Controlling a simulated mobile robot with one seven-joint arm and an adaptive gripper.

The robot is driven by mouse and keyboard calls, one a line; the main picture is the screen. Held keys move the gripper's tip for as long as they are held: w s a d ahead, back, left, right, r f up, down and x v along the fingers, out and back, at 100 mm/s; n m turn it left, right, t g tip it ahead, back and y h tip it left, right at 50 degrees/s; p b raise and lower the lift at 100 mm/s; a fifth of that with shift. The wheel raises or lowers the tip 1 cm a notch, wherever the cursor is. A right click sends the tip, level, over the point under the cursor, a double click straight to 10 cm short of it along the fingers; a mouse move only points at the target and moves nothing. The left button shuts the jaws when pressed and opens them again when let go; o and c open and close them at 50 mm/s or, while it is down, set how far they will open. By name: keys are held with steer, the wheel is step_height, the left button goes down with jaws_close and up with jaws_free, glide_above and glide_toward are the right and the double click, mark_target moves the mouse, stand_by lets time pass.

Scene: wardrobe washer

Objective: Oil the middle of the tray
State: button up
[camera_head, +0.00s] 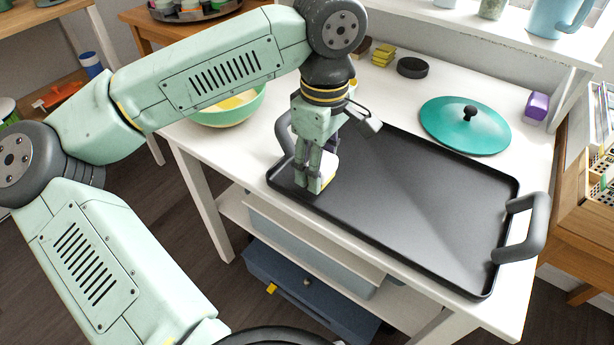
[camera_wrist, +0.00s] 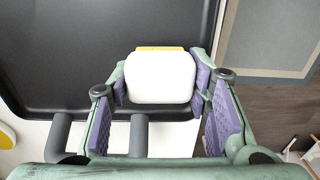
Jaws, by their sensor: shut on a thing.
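The black rectangular tray (camera_head: 425,205) lies on the white table, with a raised rim and a grey handle at each end. My gripper (camera_head: 317,180) points down over the tray's left end, near the left handle (camera_head: 284,134). It is shut on a white block with a yellow edge (camera_wrist: 160,78), seen between the purple finger pads in the wrist view. Part of the block (camera_head: 330,168) shows beside the fingers in the head view. It is low over the tray; whether it touches the surface I cannot tell. The tray's middle is bare and dark.
A teal lid (camera_head: 465,125) with a black knob lies behind the tray, with a purple block (camera_head: 536,106) to its right. A black disc (camera_head: 412,67) and yellow sponges (camera_head: 383,54) lie at the back. A green bowl (camera_head: 232,108) stands left, partly behind my arm.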

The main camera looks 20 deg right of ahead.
mark_target(417, 204)
steer(key=shift+w+d+f, duration=0.2)
steer(key=shift+w+d, duration=0.85)
steer(key=shift+d, duration=0.25)
steer(key=shift+w+d+f, duration=0.2)
steer(key=shift+w+d, duration=0.8)
steer(key=shift+d, duration=0.3)
steer(key=shift+f+b, duration=0.7)
steer(key=shift+b, duration=0.1)
steer(key=shift+s+d+r, duration=0.1)
steer(key=shift+s+d, duration=0.75)
steer(key=shift+s, duration=0.25)
steer(key=shift+s+d, duration=0.8)
steer(key=shift+s, duration=0.25)
steer(key=shift+s+d+b, duration=0.25)
steer(key=shift+s+d, duration=0.6)
steer(key=shift+s, duration=0.25)
steer(key=shift+s+d+b, duration=0.2)
steer(key=shift+s+d, duration=0.65)
steer(key=shift+s, duration=0.2)
steer(key=shift+s+d, duration=0.85)
steer(key=shift+s, duration=0.2)
steer(key=shift+s+d, duration=0.8)
steer(key=shift+s, duration=0.25)
